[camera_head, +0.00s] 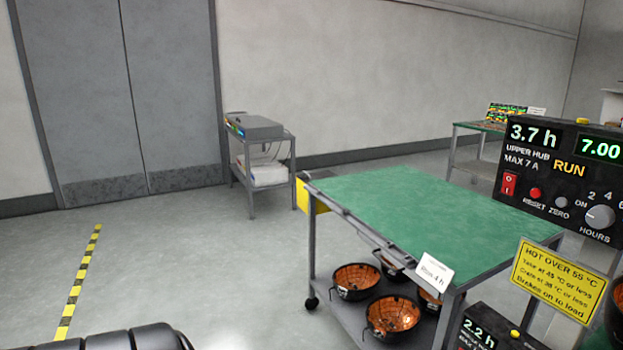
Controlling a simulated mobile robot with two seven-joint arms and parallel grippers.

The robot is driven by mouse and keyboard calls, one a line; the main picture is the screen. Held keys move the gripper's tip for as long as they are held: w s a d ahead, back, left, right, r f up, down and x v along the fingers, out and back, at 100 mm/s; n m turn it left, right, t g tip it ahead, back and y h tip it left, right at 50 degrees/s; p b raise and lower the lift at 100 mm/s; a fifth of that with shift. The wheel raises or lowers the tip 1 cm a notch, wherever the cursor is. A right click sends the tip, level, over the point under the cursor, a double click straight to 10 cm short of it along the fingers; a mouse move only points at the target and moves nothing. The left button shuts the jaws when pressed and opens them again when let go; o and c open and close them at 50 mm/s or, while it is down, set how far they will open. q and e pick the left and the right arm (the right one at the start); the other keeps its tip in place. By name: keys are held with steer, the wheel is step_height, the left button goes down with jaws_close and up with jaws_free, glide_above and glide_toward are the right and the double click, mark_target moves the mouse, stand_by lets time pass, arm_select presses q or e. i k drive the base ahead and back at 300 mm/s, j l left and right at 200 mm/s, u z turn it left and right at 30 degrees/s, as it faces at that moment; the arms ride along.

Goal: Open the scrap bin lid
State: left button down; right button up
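I cannot make out a scrap bin or its lid in the head view. Neither of my grippers shows. A dark, ribbed, rounded shape cuts into the bottom left edge; only its top is in the picture, and I cannot tell what it is.
A green-topped cart (400,197) stands at centre right, with several dark bowls of copper-coloured contents on its lower shelf. A black control unit (568,178) and a yellow hot-warning sign (557,281) are close at right. A small grey trolley (254,130) stands by the wall.

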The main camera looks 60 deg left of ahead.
mark_target(306, 177)
steer(key=u, duration=1.75)
steer(key=i+j+z, duration=0.15)
steer(key=i+z, duration=0.35)
steer(key=i+j+z, duration=0.3)
steer(key=z, duration=0.2)
steer(key=i+j, duration=0.3)
steer(key=i+j+z, duration=0.15)
steer(key=i+j, duration=0.15)
steer(key=j, duration=0.15)
steer(key=i+j, duration=0.25)
steer(key=j, duration=0.15)
steer(key=i+j+z, duration=0.1)
steer(key=i+j, duration=0.2)
steer(key=j, duration=0.1)
